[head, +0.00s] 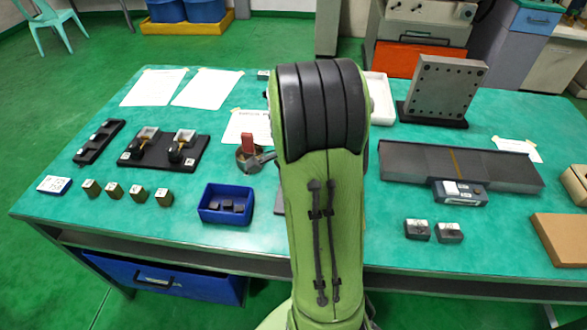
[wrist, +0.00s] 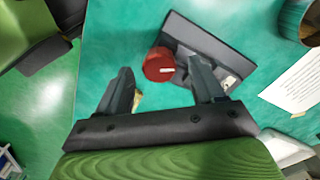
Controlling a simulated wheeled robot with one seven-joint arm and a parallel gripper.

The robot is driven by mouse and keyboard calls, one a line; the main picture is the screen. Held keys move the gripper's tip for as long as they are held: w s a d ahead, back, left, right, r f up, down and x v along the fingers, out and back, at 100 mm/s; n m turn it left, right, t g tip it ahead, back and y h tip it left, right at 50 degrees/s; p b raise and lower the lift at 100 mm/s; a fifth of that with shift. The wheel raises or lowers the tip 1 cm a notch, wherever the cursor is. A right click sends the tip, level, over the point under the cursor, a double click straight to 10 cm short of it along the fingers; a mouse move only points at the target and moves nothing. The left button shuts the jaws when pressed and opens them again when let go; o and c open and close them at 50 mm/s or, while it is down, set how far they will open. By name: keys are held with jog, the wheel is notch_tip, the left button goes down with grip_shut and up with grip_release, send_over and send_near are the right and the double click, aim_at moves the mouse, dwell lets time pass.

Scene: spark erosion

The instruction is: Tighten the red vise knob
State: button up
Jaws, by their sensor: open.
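The red vise knob (wrist: 159,64) is round with a small white mark and shows in the wrist view at the left edge of the dark grey vise (wrist: 214,42). My gripper (wrist: 159,78) is open, with one finger on each side of the knob in the picture. The right finger overlaps the vise body. I cannot tell the height gap between the fingers and the knob, and no contact is clear. In the head view my arm hides the gripper and the knob.
The green table (head: 330,250) holds a blue bin (head: 226,218) with dark blocks, several brass blocks, and a round grey holder (head: 252,160) with a red item left of my arm. On the right are a long grey plate (head: 420,165) and an upright drilled plate (head: 446,88).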

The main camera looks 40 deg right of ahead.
notch_tip(320, 180, up, 14)
jog(key=p, duration=0.4)
